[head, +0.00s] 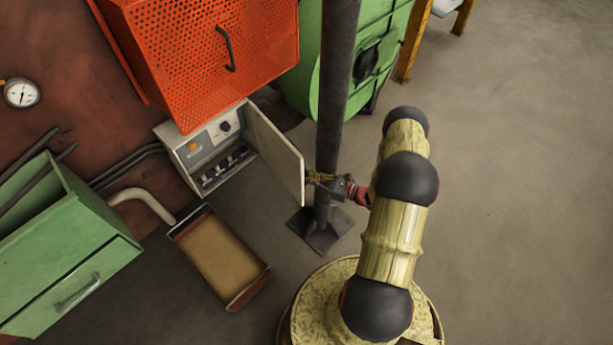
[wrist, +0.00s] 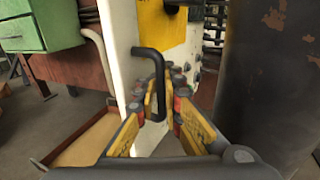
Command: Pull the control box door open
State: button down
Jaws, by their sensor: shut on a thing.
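The control box (head: 207,152) is a pale grey cabinet under the orange perforated guard, with switches and a knob showing inside. Its door (head: 275,152) stands open, swung out to the right of the box. In the head view my gripper (head: 318,178) is at the door's outer free edge. In the wrist view the door (wrist: 122,65) is seen nearly edge-on, with a black bar handle (wrist: 152,68) on it. My gripper (wrist: 158,110) is shut on the lower part of this handle, with a yellow finger on either side.
A dark upright post (head: 336,90) stands close by my gripper, and it fills the right of the wrist view (wrist: 270,80). A tan tray (head: 220,258) lies on the floor below the box. A green drawer cabinet (head: 75,250) is at left. Open floor lies at right.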

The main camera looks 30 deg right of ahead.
jog(key=shift+s+f, duration=0.1)
jog(key=shift+s, duration=0.05)
jog(key=c, duration=2.3)
grip_release()
jog(key=v, duration=1.2)
jog(key=shift+f, duration=0.1)
